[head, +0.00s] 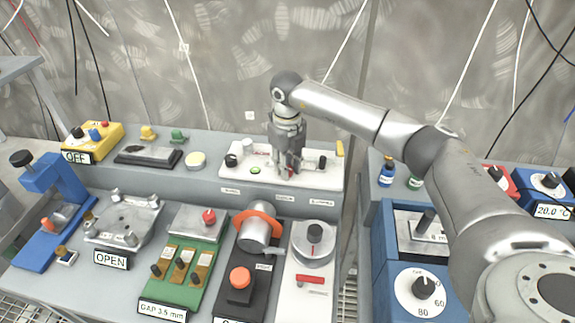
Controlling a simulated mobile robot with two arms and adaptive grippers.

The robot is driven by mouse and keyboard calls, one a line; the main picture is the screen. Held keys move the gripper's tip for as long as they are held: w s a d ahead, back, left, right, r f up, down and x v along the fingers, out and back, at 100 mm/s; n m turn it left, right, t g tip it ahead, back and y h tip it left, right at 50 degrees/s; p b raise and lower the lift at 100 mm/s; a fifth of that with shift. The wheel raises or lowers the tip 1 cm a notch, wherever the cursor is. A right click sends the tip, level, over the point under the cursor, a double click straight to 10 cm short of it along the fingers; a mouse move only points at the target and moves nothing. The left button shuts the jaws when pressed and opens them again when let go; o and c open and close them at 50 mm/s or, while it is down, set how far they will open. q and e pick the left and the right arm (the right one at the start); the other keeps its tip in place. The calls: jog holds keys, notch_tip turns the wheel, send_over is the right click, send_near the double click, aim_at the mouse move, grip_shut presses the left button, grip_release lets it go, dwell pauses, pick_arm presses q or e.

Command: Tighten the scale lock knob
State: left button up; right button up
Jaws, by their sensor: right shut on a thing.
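My right gripper (289,168) points down at the white panel (309,179) on the raised back shelf. Its fingers are shut on what looks like the scale lock knob, which they hide almost entirely. The knob's turn position cannot be told. Left of the fingers the panel carries a black knob (231,160), a white cylinder (247,146) and a green button (255,170). A small dark part (322,160) stands to their right. My left gripper is not in view.
The front bench holds a blue clamp stand (52,180), a plate marked OPEN (120,218), a green gap block (187,283), an orange-ringed cylinder (256,232) and a round grey dial (313,243). A blue dial box (407,277) stands right, under my right arm.

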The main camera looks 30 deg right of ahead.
jog(key=o, duration=1)
jog(key=shift+w, duration=0.1)
jog(key=shift+o, duration=0.2)
notch_tip(320, 180, up, 12)
